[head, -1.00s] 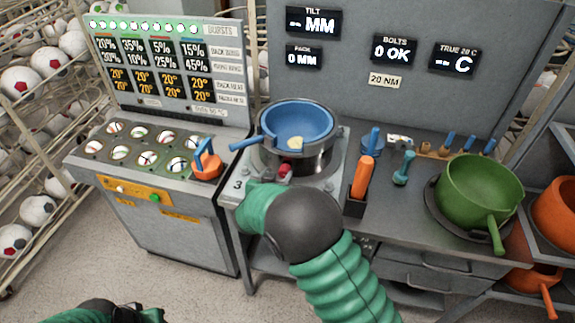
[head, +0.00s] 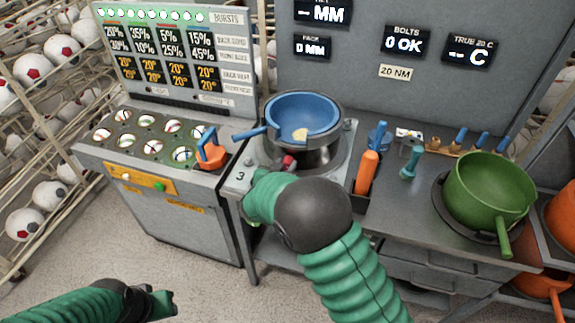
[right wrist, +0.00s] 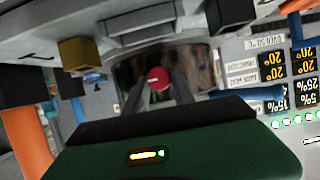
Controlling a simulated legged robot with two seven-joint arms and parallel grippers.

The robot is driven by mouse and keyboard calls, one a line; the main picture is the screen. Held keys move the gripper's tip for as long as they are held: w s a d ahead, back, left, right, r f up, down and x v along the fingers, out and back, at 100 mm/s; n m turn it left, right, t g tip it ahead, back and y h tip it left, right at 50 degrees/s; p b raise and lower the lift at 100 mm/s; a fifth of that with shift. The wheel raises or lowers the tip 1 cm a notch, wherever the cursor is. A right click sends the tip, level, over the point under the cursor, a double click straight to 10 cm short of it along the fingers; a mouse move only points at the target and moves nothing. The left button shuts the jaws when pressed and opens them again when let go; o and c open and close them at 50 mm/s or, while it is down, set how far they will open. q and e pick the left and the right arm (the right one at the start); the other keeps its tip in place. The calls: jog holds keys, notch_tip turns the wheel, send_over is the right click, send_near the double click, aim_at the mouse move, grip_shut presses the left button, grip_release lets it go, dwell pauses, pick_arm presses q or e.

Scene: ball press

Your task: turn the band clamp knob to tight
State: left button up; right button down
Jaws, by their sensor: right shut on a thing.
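The red band clamp knob (head: 288,162) is on the front of the round metal press body (head: 316,158), below a blue pan (head: 302,118). My right gripper (right wrist: 159,84) is shut on the knob, with a dark finger on each side of it in the right wrist view; the red knob end (right wrist: 158,78) shows between them. In the head view my right forearm and wrist hide most of that gripper. My left gripper (head: 165,303) is low at the left, above the floor and away from the press; its jaws are too small and dark to read.
An orange-handled tool (head: 366,172), a teal tool (head: 411,162) and a green pot (head: 488,190) stand to the right. Screens rise behind.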

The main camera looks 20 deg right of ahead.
jog(key=shift+w+a, duration=0.1)
pick_arm(q)
jog(key=shift+w+a+f, duration=0.1)
jog(key=shift+a, duration=0.25)
jog(key=shift+d+f, duration=0.1)
pick_arm(e)
jog(key=shift+d, duration=0.2)
